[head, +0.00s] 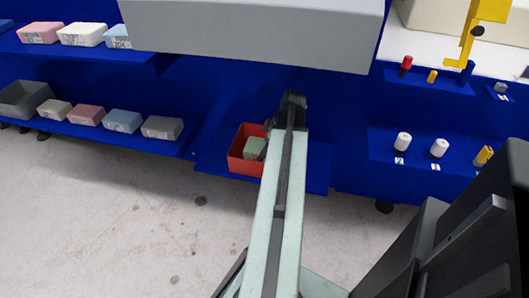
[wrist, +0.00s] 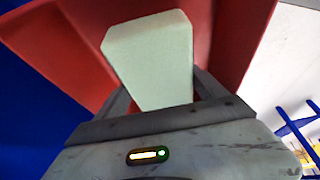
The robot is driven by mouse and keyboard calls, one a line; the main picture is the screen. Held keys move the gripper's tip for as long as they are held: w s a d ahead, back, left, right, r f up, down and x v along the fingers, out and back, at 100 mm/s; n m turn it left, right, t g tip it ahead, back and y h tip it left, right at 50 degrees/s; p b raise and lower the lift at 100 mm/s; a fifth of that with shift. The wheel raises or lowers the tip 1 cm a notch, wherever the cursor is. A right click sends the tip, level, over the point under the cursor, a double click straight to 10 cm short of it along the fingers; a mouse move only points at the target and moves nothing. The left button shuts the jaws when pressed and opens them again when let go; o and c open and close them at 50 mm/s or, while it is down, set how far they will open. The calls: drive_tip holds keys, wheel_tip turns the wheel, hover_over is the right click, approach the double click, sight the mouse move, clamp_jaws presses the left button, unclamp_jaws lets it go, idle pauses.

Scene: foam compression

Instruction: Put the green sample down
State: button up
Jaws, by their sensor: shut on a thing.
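The green sample is a pale green block (head: 254,147) that shows inside a red bin (head: 238,163) in the head view. In the wrist view the green sample (wrist: 150,60) stands between the two fingers of my gripper (wrist: 160,92), with the red bin's walls (wrist: 245,45) around it. My gripper is shut on the sample. I cannot tell whether the sample touches the bin's floor. In the head view my arm hides the right part of the bin and much of the gripper.
The bin stands on a blue shelf (head: 318,170). Pink, white, blue and grey blocks sit on blue shelves at left, beside a grey bin (head: 24,98). White cylinders (head: 403,142) stand on the right shelf. A large grey box (head: 250,30) overhangs above my arm.

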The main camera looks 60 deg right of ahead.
drive_tip(key=shift+f+b, duration=0.55)
drive_tip(key=shift+b, duration=0.1)
drive_tip(key=o, duration=1.4)
drive_tip(key=shift+r, duration=0.1)
drive_tip(key=shift+r, duration=0.1)
drive_tip(key=shift+r+p, duration=0.25)
drive_tip(key=shift+p, duration=0.2)
drive_tip(key=p+v, duration=1.1)
drive_tip(key=v, duration=0.1)
drive_tip(key=shift+r+p, duration=0.3)
